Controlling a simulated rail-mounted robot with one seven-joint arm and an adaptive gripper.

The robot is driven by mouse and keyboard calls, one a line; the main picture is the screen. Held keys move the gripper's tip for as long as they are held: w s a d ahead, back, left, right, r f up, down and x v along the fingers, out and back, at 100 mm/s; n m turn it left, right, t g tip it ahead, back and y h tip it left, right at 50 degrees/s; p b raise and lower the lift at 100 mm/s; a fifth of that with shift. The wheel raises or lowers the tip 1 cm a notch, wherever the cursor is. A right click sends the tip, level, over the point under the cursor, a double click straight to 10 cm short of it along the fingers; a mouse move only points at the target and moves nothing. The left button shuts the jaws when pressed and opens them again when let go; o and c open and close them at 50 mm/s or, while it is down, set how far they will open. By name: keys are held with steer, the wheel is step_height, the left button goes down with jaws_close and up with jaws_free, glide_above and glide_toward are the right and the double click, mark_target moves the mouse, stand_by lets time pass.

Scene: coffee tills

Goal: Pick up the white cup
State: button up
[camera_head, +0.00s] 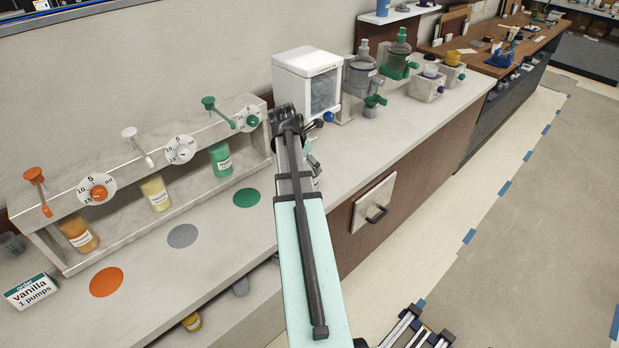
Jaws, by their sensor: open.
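No cup can be picked out with certainty as the white cup. A pale grey-white cup (241,287) sits in the opening under the counter's front edge, partly hidden by the counter top. A yellow cup (192,321) is to its left, lower in the picture. My gripper (314,165) is small and partly hidden behind my arm, over the counter in front of the white-topped machine. It is open, and nothing shows in it. It is apart from the pale cup, farther back and to the right.
A rack (140,165) with orange, white and green pumps stands along the wall. Orange (106,282), grey (183,236) and green (246,198) discs mark the counter. A vanilla order card (30,291) stands left. The white-topped machine (307,80) is close behind my arm.

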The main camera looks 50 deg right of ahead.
steer(key=shift+p+x, duration=0.95)
steer(key=shift+x, duration=1.55)
steer(key=shift+a, duration=0.1)
steer(key=c, duration=0.9)
